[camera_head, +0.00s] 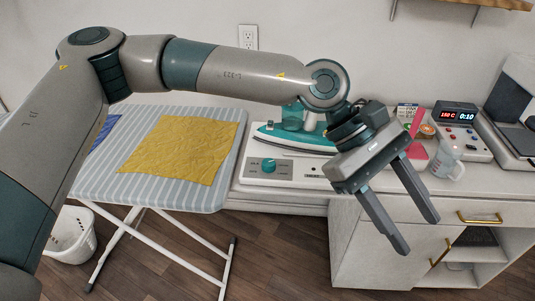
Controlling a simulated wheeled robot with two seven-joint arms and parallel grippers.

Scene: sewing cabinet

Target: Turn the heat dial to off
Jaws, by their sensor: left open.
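The heat dial (269,165) is a small teal knob on the front panel of the white iron station (308,174), which stands on the cabinet top. Its exact setting is too small to tell. A teal and white iron (280,137) rests on the station behind the dial. My left gripper (416,236) is open and empty, right of the dial and apart from it, with its fingers pointing down in front of the cabinet. The gripper and wrist hide the right part of the station. My right gripper is not in view.
A striped ironing board (215,192) with yellow cloth (182,148) stands left of the station. A heat press control box (461,131) with a lit display, a clear measuring cup (447,160) and a pink item (415,152) lie to the right. Open floor is below.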

